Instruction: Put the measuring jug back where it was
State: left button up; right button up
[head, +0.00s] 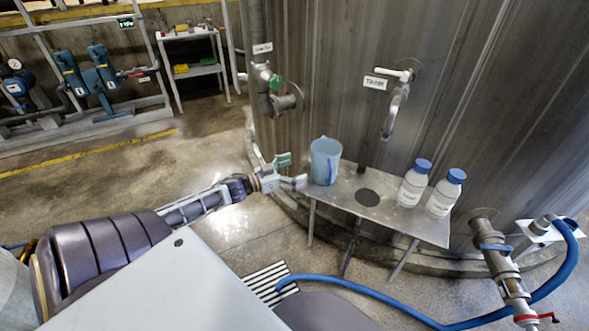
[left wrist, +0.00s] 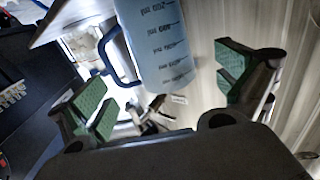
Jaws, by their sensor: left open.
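The measuring jug (head: 325,160) is translucent light blue with a blue handle. It stands upright at the left end of a small metal shelf (head: 398,217) against the tank. A dark round spot (head: 367,197) on the shelf lies to its right, bare. My left gripper (head: 291,172) is open just left of the jug. In the left wrist view the jug (left wrist: 160,45), with its printed scale and blue handle, shows between the spread green-padded fingers of my left gripper (left wrist: 167,92). I cannot tell whether either finger touches it. My right gripper is not in view.
Two white bottles with blue caps, one left (head: 413,184) and one right (head: 446,193), stand at the shelf's right. A valve pipe (head: 268,90) is at the left. A blue hose (head: 370,307) crosses the floor.

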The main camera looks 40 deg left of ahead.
pick_arm(q)
jog(key=shift+s, duration=0.2)
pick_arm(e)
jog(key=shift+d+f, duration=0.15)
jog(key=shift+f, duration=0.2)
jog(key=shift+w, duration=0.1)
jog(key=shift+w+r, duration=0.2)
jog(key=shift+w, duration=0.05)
pick_arm(q)
jog(key=shift+a, duration=0.1)
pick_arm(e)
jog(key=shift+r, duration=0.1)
